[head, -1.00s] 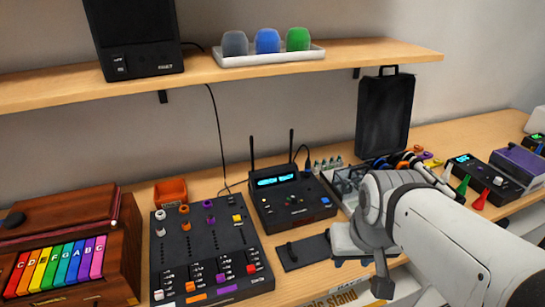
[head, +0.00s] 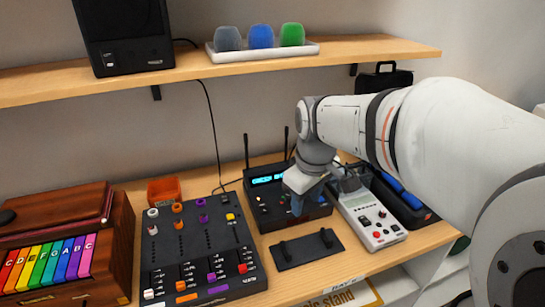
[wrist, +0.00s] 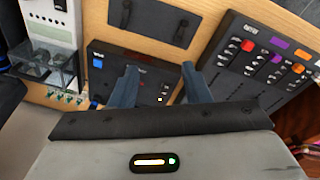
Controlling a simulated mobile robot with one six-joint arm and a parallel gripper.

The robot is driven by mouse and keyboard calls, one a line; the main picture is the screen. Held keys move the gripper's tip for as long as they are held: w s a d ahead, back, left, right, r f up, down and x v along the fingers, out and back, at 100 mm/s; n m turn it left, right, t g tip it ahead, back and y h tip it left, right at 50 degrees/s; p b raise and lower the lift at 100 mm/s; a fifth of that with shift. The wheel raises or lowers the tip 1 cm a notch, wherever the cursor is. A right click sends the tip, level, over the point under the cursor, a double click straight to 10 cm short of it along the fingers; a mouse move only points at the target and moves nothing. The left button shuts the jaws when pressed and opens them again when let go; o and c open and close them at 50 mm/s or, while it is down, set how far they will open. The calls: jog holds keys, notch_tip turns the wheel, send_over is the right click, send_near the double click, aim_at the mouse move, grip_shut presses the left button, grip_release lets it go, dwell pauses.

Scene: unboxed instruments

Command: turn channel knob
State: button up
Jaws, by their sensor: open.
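The black receiver (head: 266,203) with two antennas and a lit blue display stands at the back middle of the bench in the head view. Its small front knobs are partly hidden by my gripper, and I cannot tell which one is the channel knob. My gripper (head: 297,207) is over the receiver's right half, pointing down. In the wrist view the receiver (wrist: 108,76) lies beneath the two fingers. My gripper (wrist: 159,67) is open there, its fingers apart with nothing between them. I cannot tell whether the fingertips touch the receiver.
A black mixer (head: 203,240) with coloured knobs and sliders is left of the receiver. A black plate with two handles (head: 306,249) lies in front. A light grey instrument (head: 376,228) stands to the right. A shelf (head: 195,70) runs above, and an orange bin (head: 163,191) is behind the mixer.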

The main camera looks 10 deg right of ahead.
aim_at(289, 198)
jog(key=w+f+n, duration=0.1)
jog(key=w+n, duration=0.2)
jog(key=w, duration=0.2)
jog(key=w+f+n+g+b, duration=0.1)
jog(key=w+f+n, duration=0.1)
jog(key=w, duration=0.4)
jog(key=w+f+n, duration=0.2)
jog(key=w+n, duration=0.2)
jog(key=w, duration=0.1)
jog(key=shift+w+f+n+g, duration=0.15)
jog(key=shift+w+n+g, duration=0.05)
jog(key=shift+n+g, duration=0.2)
jog(key=shift+w+f, duration=0.2)
jog(key=shift+n, duration=0.3)
notch_tip(289, 198, down, 8)
jog(key=shift+r, duration=0.15)
jog(key=c, duration=0.9)
jog(key=shift+d, duration=0.3)
grip_shut()
jog(key=shift+a+r, duration=0.1)
jog(key=shift+a, duration=0.1)
